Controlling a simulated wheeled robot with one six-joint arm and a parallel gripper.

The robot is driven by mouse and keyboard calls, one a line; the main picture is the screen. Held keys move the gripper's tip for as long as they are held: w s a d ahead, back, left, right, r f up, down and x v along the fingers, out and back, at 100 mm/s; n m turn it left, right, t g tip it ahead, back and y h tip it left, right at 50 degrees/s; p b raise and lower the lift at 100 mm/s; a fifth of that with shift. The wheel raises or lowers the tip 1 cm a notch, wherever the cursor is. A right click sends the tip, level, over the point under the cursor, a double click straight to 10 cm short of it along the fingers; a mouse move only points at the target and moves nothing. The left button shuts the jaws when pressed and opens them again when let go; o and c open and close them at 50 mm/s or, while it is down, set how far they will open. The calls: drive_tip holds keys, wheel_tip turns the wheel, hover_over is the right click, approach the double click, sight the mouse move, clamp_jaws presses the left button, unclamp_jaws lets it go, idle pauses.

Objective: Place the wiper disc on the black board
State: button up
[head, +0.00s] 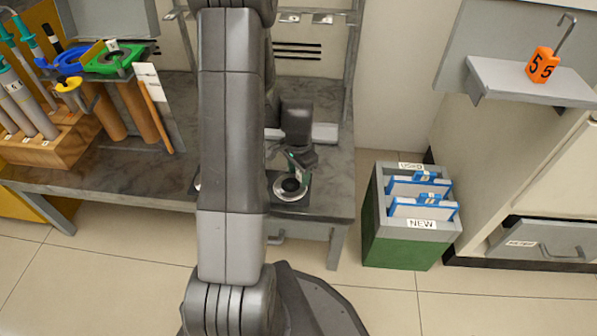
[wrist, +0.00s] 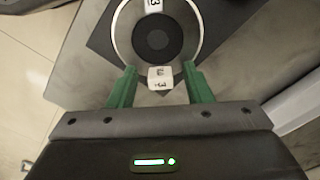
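The wiper disc (wrist: 126,40) is a round grey piece with a pale rim and a dark round centre. It lies flat on the black board (wrist: 98,42), whose dark corners show around it in the wrist view. Two white tags marked 3 sit on the disc, at its far and near edges. In the head view the disc (head: 290,188) is on the grey bench, below my gripper (head: 298,160). In the wrist view my gripper's green fingers (wrist: 160,70) are apart, with the near tag in the gap and clear space on each side. Nothing is gripped.
A wooden rack (head: 55,145) of rods and coloured rings stands on the bench at left. A green bin (head: 400,245) with blue-edged cards stands on the floor at right. A grey shelf (head: 520,82) holds an orange 55 tag. My arm hides the bench's middle.

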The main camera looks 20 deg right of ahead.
sight(299, 174)
wheel_tip(299, 174, up, 12)
drive_tip(key=p, duration=0.4)
drive_tip(key=shift+r, duration=0.15)
idle(0.3)
